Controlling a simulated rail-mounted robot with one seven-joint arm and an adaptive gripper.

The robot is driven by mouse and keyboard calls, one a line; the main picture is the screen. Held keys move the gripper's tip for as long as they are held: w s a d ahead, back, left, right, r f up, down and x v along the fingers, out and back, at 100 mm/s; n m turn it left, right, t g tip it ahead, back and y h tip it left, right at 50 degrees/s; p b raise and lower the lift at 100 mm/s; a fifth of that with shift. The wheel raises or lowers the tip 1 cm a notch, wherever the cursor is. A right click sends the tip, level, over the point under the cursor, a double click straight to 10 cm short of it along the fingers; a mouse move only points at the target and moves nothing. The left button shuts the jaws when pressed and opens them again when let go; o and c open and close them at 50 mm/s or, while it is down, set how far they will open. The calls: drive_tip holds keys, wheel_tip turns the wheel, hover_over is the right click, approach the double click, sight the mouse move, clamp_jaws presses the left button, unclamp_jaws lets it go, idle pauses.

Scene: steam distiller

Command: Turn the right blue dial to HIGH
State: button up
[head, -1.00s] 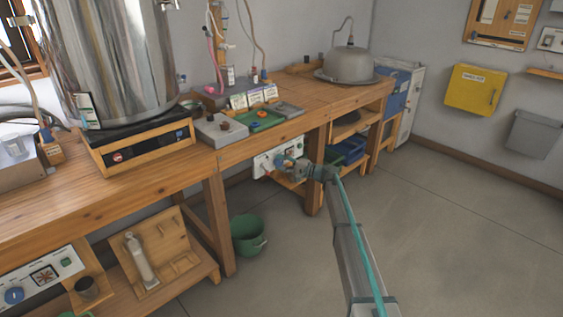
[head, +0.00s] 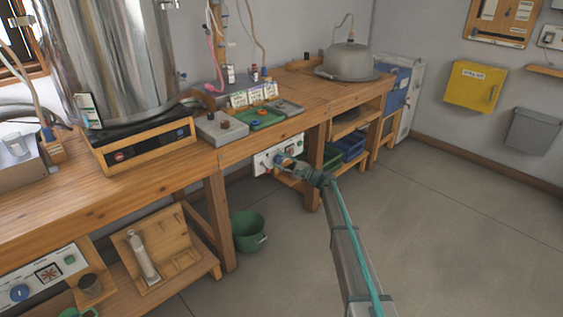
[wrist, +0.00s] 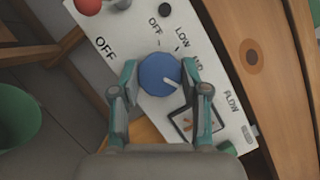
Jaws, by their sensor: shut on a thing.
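The right blue dial (wrist: 160,74) sits on a white control panel (wrist: 232,120) under the bench. Its white pointer line points to the lower right in the wrist view. The printed marks OFF, LOW and part of a third word show around it; HIGH is not readable, and a finger covers part of that side. My gripper (wrist: 160,70) is shut on the dial, one finger on each side. In the head view my gripper (head: 294,165) reaches the panel (head: 263,163) from the right, and the dial (head: 281,159) is partly hidden.
A red knob (wrist: 89,5) and a black knob (wrist: 165,9) lie close by on the panel. A bench leg (head: 312,180) stands just beside my gripper. A green bucket (head: 248,232) is on the floor. Another blue dial (head: 19,293) is on the far left panel. The floor to the right is clear.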

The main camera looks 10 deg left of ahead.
drive_tip(key=o, duration=1.1)
drive_tip(key=shift+d, duration=0.1)
drive_tip(key=v, duration=1.2)
